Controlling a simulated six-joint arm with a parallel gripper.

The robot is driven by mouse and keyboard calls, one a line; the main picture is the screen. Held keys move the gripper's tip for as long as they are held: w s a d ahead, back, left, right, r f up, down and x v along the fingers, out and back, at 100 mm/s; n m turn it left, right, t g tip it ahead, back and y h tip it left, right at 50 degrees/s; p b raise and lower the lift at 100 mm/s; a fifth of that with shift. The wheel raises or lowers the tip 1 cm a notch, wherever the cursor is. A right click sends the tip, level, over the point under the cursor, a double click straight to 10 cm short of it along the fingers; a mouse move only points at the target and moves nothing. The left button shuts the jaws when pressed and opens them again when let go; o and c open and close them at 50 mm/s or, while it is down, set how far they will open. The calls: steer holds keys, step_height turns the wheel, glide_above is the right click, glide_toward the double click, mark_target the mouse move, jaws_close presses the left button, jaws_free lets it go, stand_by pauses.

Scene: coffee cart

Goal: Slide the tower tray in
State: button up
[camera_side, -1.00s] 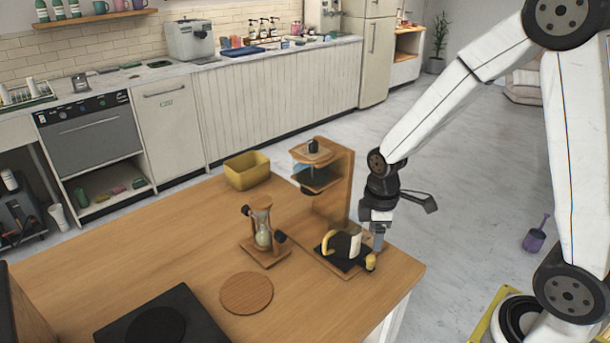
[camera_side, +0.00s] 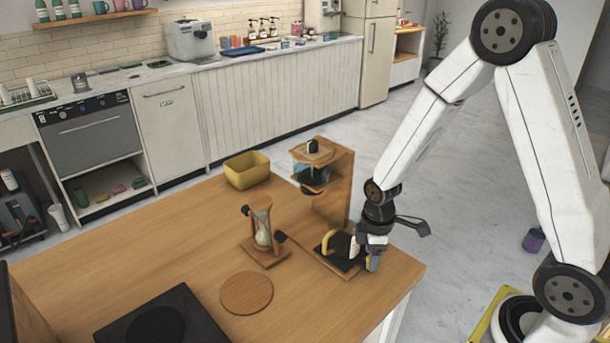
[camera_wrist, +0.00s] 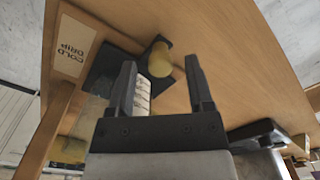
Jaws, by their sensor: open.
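The wooden drip tower (camera_side: 337,190) stands near the table's right corner. Its black tray (camera_side: 338,262) lies low at the tower's base and also shows in the wrist view (camera_wrist: 104,62). A pale vessel (camera_wrist: 143,92) with a yellow handle (camera_side: 330,241) stands on the tray; my gripper partly hides it in the side view. My gripper (camera_side: 369,264) is open, low at the tray's front edge. The knob is hidden in the side view.
A round wooden coaster (camera_side: 246,293), a black plate (camera_side: 163,320) and a yellow bin (camera_side: 247,171) are also on the table. The table's right edge is close to my gripper. Bare wood lies left of the hourglass.

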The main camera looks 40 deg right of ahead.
steer(key=shift+f, duration=0.8)
jaws_close()
stand_by(1.0)
